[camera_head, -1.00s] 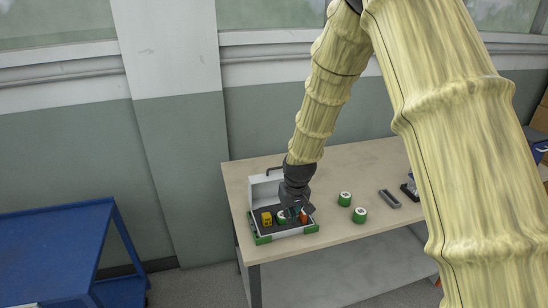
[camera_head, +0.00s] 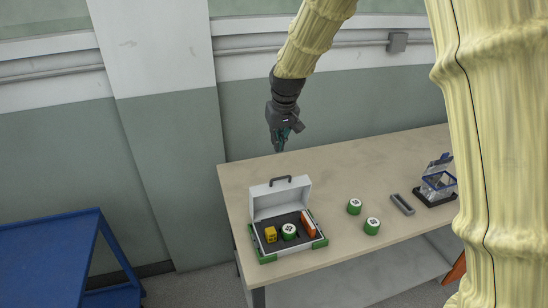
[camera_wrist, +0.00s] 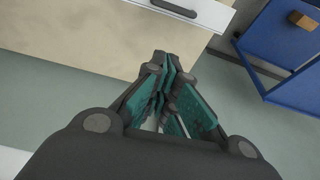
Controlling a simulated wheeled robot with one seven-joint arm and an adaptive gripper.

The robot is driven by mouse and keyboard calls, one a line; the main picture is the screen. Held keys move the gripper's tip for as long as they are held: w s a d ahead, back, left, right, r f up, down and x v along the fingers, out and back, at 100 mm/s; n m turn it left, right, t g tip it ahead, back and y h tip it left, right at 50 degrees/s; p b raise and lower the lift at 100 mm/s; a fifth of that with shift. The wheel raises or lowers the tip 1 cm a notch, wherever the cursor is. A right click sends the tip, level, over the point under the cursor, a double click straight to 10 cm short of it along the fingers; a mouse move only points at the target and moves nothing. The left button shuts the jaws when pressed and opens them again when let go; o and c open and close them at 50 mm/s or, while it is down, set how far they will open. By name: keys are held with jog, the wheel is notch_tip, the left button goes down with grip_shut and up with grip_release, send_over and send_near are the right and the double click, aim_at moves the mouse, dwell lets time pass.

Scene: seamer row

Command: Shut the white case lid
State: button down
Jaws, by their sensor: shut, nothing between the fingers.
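The white case (camera_head: 290,253) with green corners sits near the left end of the table. Its white lid (camera_head: 281,203) stands open, roughly upright along the back edge, with a dark handle (camera_head: 281,181) on top. Inside are a yellow block (camera_head: 271,234), a green-and-white round piece (camera_head: 289,231) and an orange piece (camera_head: 307,224). My gripper (camera_head: 278,150) is shut and empty. In the head view it appears above and behind the lid, apart from it. In the wrist view my fingertips (camera_wrist: 166,62) point toward the table edge, and the lid's edge and handle (camera_wrist: 175,8) show at the top.
Two green-and-white round pieces (camera_head: 354,206) (camera_head: 372,226), a grey tray (camera_head: 402,204) and a clear blue-edged box (camera_head: 438,184) stand to the right on the table (camera_head: 340,175). A wall (camera_head: 170,170) is behind. A blue cart (camera_head: 50,260) stands at left.

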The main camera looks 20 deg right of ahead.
jog(key=f+p, duration=0.2)
jog(key=f, duration=0.1)
jog(key=f+p, duration=0.2)
jog(key=f, duration=0.1)
jog(key=f+p, duration=0.2)
jog(key=f, duration=0.1)
jog(key=shift+s+f, duration=0.15)
jog(key=shift+s, duration=0.15)
dwell(0.5)
jog(key=shift+s+a+f, duration=0.1)
